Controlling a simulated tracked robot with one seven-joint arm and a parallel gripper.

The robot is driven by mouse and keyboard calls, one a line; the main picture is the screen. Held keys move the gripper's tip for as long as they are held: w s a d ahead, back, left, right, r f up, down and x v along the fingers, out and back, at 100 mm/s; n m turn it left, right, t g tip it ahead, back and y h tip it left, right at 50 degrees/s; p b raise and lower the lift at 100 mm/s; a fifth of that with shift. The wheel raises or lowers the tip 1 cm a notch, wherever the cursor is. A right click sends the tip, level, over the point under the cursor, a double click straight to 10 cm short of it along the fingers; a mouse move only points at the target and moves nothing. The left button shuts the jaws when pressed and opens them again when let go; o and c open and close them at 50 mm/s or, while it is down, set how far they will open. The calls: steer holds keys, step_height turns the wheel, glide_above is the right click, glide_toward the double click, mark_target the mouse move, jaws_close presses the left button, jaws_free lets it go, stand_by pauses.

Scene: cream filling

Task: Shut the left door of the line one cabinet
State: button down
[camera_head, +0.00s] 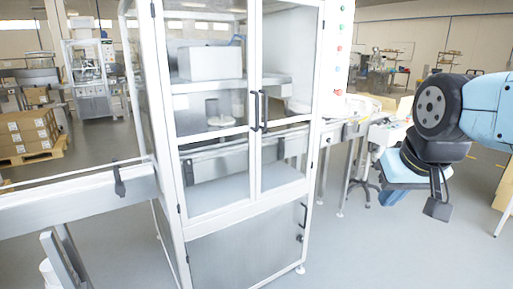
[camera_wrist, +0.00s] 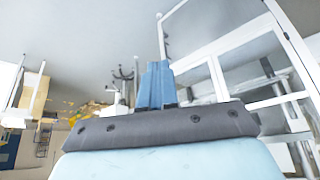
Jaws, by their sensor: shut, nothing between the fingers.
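The line one cabinet (camera_head: 172,110) is a tall white-framed unit with glass doors, in the middle of the head view. Its left door (camera_head: 215,131) and right door (camera_head: 288,123) meet at the centre, with two black upright handles side by side. The left door looks in line with the frame; I cannot tell whether a small gap remains. My gripper (camera_head: 388,197) is to the right of the cabinet, clear of both doors. In the wrist view, its blue fingers (camera_wrist: 156,85) are together and empty, and the cabinet frame (camera_wrist: 222,88) shows at the right.
A grey conveyor beam (camera_head: 75,209) meets the cabinet's left side. A conveyor (camera_head: 335,133) runs out on its right. A solid lower panel (camera_head: 245,246) with its own handle sits under the glass doors. Cartons (camera_head: 25,135) stand on a pallet far left. The floor in front is clear.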

steer(key=w+a+f+n+t+y, duration=0.1)
steer(key=w+a+t, duration=0.2)
steer(key=w, duration=1.1)
steer(key=w+a+f+n+t+y, duration=0.15)
steer(key=w+a+f+t, duration=0.25)
steer(key=w+a, duration=0.6)
steer(key=w+a+f+n+t+y, duration=0.1)
steer(key=w+a+f+t+y, duration=0.3)
steer(key=w+a, duration=0.5)
steer(key=x, duration=1.4)
steer(key=shift+w+d+f+h, duration=0.2)
steer(key=shift+h, duration=0.15)
